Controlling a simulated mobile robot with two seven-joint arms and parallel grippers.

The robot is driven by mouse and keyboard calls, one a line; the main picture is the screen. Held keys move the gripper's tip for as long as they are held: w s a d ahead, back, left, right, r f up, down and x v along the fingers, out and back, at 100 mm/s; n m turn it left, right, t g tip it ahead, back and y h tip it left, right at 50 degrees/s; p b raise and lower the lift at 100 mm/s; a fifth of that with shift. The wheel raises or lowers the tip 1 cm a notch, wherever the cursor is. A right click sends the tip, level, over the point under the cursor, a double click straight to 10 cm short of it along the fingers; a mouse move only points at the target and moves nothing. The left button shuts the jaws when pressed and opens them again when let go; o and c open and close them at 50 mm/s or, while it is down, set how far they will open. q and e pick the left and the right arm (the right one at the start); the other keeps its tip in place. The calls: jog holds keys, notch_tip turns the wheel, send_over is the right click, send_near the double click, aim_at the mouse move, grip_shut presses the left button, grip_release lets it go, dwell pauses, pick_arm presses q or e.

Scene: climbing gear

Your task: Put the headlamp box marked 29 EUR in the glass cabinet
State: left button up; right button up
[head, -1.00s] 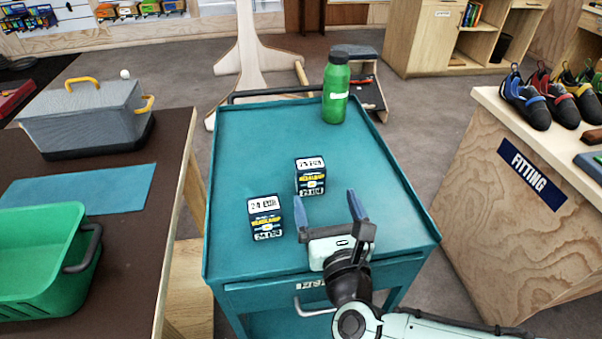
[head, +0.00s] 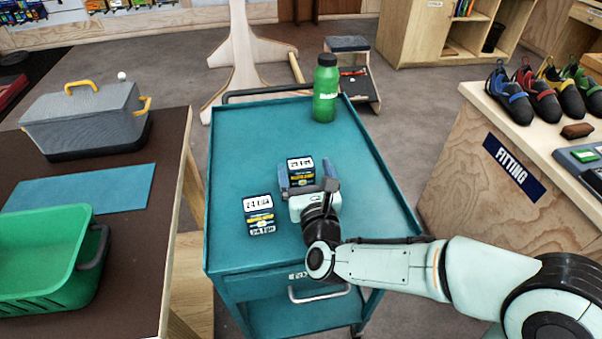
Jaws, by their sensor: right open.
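Two dark headlamp boxes with white price labels stand on the teal cart (head: 240,130). The rear box (head: 301,171) has a price label too small to read surely; it may be 29 EUR. The front-left box (head: 259,214) seems to read 24 EUR. My right gripper (head: 304,168) is open, with one finger on each side of the rear box; I cannot tell whether they touch it. The gripper's body hides the rear box's lower part. My left gripper and the glass cabinet are not in view.
A green bottle (head: 326,88) stands at the cart's far end. At left, a dark table (head: 135,235) carries a green basket (head: 40,255) and a grey toolbox (head: 88,118). At right is the fitting counter (head: 470,165) with climbing shoes. The cart's back left is clear.

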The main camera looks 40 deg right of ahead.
aim_at(299, 158)
jog(key=x, duration=0.4)
jog(key=shift+w+a, duration=0.15)
jog(key=shift+w, duration=0.2)
jog(key=c, duration=1.1)
jog(key=shift+c, duration=0.7)
jog(key=shift+r, duration=0.1)
